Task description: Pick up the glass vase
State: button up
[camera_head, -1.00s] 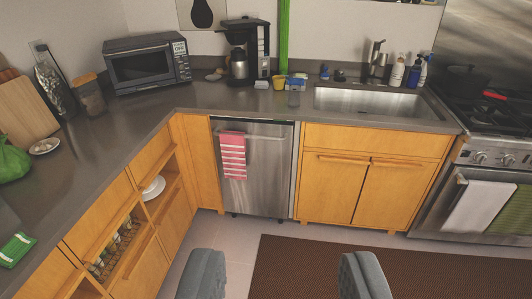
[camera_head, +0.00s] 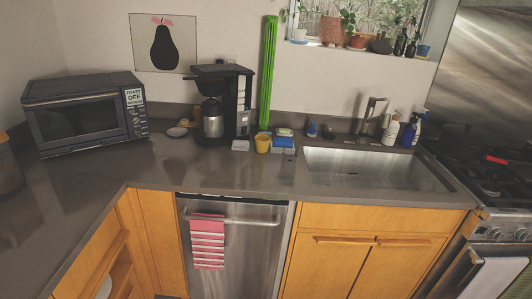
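No glass vase can be clearly made out now. A small, faint, see-through or grey thing (camera_head: 288,162) stands at the left front corner of the sink; it is too small and blurred to name. Part of a glass jar (camera_head: 9,170) shows at the left edge on the counter, cut off by the frame. My gripper is not in view.
The grey counter (camera_head: 190,172) holds a toaster oven (camera_head: 84,112), a coffee maker (camera_head: 222,105), a yellow cup (camera_head: 262,144) and sponges (camera_head: 284,139). A sink (camera_head: 370,172) and stove (camera_head: 490,180) lie to the right. Potted plants (camera_head: 332,32) stand on the windowsill.

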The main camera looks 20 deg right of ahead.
aim_at(289, 162)
jog(key=z, duration=0.3)
jog(key=i, duration=1.25)
jog(key=z, duration=0.95)
jog(key=i, duration=0.75)
jog(key=z, duration=0.45)
jog(key=k, duration=0.9)
jog(key=z, duration=0.15)
jog(key=i, duration=0.9)
jog(key=u, duration=0.05)
